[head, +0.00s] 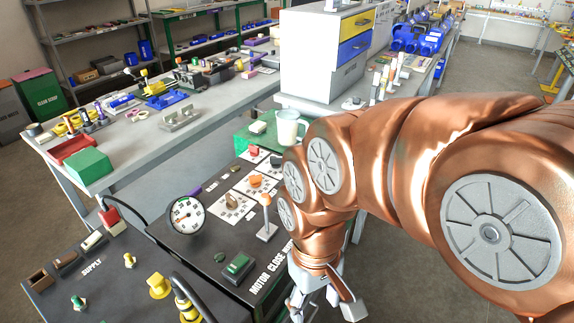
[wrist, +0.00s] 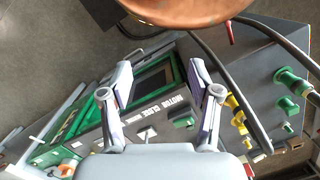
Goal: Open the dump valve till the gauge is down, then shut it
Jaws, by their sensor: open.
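The round white gauge (head: 188,215) stands at the left edge of the dark control panel (head: 190,246) in the head view. Its red mark and needle show, but the reading is too small to tell. An upright lever with an orange knob (head: 266,200) stands on the panel; I cannot tell whether it is the dump valve. A green block-like control (head: 237,267) sits near the panel's front edge. My gripper (head: 326,298) is open and empty at the panel's front right. In the wrist view, its spread fingers (wrist: 158,88) are over the lettered panel, apart from any control.
A supply panel with yellow and green fittings (head: 130,260) and a dark hose lies at the left. A grey bench (head: 150,140) with parts runs behind. In the wrist view, a black cable (wrist: 232,85) crosses right of my fingers.

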